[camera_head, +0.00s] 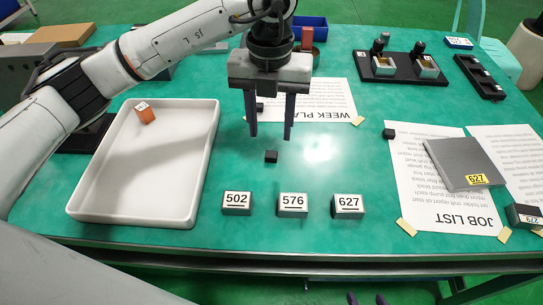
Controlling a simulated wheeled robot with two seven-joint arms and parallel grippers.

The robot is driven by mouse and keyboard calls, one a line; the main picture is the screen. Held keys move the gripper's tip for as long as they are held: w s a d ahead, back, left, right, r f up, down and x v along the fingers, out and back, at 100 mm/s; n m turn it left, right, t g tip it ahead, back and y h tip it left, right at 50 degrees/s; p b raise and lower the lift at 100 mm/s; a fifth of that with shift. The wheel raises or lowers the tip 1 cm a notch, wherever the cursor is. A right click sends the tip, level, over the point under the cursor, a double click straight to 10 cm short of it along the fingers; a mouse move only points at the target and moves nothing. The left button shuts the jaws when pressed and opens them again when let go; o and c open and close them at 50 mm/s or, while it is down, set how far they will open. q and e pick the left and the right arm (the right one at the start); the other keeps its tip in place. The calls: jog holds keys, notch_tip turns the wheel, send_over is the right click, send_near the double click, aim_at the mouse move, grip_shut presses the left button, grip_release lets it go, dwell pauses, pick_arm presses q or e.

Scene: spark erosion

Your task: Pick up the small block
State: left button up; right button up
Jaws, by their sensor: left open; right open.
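A small dark block (271,156) lies on the green table near the middle. My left gripper (270,136) points down with its two fingers apart and empty. In the picture its fingertips are just above this block; I cannot tell the exact height. Two other small dark blocks are in view, one at the edge of the week plan sheet (259,107) and one by the job list sheet (389,133). The tips of my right gripper (366,299) show at the bottom edge, apart, with nothing between them; the rest of it is out of view.
A white tray (86,205) at left holds an orange block (145,113). A grey plate (464,162) lies on papers at right. A black fixture (402,75) stands behind.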

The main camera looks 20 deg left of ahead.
aim_at(272, 152)
pick_arm(q)
jog(key=f, duration=0.7)
jog(key=shift+w, duration=0.25)
grip_shut()
